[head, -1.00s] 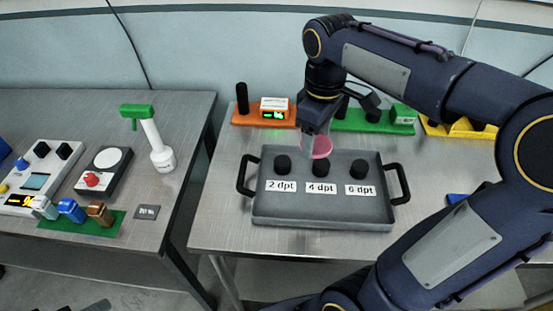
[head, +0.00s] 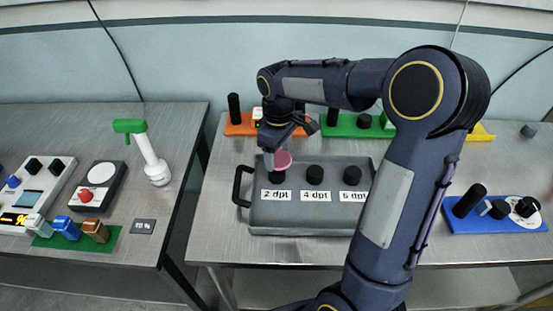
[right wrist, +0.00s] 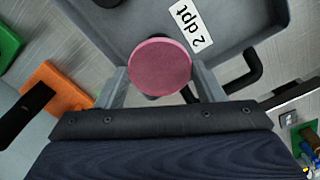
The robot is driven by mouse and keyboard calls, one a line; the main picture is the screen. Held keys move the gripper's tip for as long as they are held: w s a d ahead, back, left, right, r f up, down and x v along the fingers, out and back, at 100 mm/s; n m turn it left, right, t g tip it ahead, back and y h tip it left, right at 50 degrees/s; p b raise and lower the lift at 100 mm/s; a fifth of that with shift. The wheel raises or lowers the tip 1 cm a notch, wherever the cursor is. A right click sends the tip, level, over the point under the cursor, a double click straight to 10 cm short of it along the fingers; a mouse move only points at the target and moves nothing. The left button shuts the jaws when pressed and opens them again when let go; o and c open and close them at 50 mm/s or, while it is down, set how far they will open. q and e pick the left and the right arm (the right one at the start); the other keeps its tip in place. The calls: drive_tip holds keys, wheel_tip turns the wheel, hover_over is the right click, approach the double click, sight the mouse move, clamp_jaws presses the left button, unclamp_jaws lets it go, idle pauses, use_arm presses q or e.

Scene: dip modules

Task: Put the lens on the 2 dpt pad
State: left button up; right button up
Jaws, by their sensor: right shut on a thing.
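The lens is a pink disc (head: 282,160); it also shows in the right wrist view (right wrist: 160,66). My right gripper (head: 274,150) is shut on the lens and holds it over the left part of the grey tray (head: 300,228). In the right wrist view the lens sits between the two fingers (right wrist: 158,85). The 2 dpt label (head: 276,195) is just below the lens in the head view. The 2 dpt pad is mostly hidden behind the lens; a dark edge shows under it in the right wrist view. My left gripper is not in view.
The black 4 dpt pad (head: 315,174) and 6 dpt pad (head: 350,175) stand to the right in the tray. The tray's black handle (head: 239,186) is at left. Orange (head: 237,128) and green (head: 345,127) modules stand behind; a blue module (head: 490,222) is at right.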

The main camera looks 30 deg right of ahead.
sight(277, 157)
drive_tip(key=shift+w+f, duration=0.15)
drive_tip(key=shift+f, duration=0.8)
drive_tip(key=shift+w+f, duration=0.1)
drive_tip(key=shift+f, duration=0.85)
drive_tip(key=shift+f, duration=0.15)
drive_tip(key=o, duration=0.9)
drive_tip(key=shift+o, duration=0.2)
